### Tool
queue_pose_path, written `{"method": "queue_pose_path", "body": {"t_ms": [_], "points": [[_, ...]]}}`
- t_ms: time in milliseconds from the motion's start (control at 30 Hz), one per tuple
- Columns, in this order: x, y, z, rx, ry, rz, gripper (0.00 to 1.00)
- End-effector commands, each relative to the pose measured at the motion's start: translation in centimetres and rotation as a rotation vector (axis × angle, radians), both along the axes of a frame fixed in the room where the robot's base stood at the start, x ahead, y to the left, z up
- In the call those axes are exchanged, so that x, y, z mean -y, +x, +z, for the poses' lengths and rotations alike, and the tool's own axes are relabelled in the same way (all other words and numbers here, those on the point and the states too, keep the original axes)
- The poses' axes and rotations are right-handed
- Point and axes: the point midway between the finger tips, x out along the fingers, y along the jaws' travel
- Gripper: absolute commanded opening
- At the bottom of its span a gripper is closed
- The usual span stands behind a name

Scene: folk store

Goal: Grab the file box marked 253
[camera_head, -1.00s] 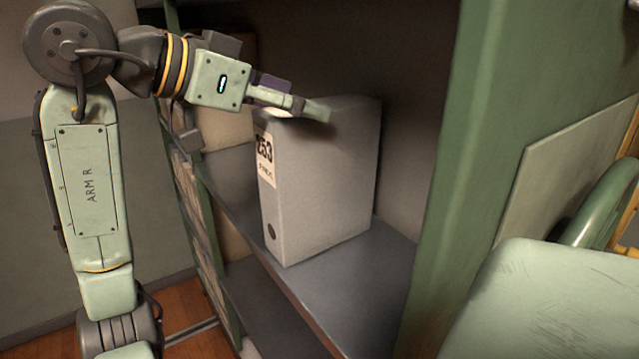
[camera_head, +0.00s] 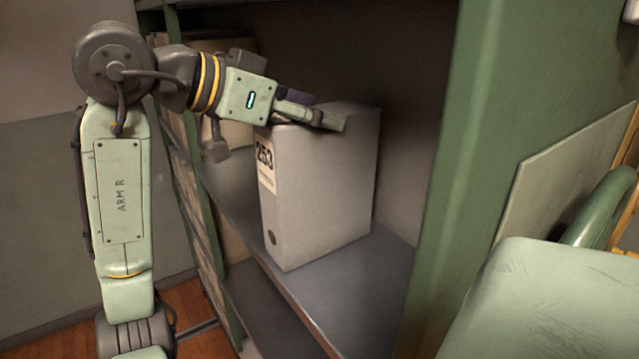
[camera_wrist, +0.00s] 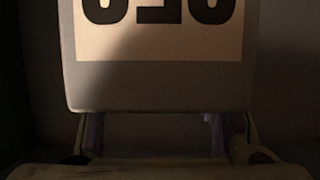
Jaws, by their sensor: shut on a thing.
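The grey file box (camera_head: 325,190) stands upright on the shelf in the head view. Its narrow front carries a white label (camera_head: 265,165) reading 253, with a dark round finger hole low down. My gripper (camera_head: 325,122) reaches over the top of the box from the left and is shut on its upper part; the far finger is partly hidden. In the wrist view the box (camera_wrist: 155,88) is close, its label (camera_wrist: 160,48) upside down and cut off by the top edge. My gripper's fingers (camera_wrist: 158,135) show dimly at the box's edge.
The metal shelf (camera_head: 370,280) has bare room in front and to the right of the box. A green upright (camera_head: 455,180) bounds the shelf on the right. Other boxes or files (camera_head: 235,135) stand behind my gripper on the left. A shelf board is above.

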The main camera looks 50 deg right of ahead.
Motion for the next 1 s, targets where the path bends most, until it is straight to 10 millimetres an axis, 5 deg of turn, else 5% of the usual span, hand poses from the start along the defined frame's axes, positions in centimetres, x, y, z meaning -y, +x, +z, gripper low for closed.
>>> {"method": "queue_pose_path", "body": {"t_ms": [600, 1000], "points": [[0.02, -0.01, -0.08, 0.0, 0.002, 0.0, 0.0], [0.0, -0.01, 0.22, -0.001, -0.003, 0.0, 0.0]]}}
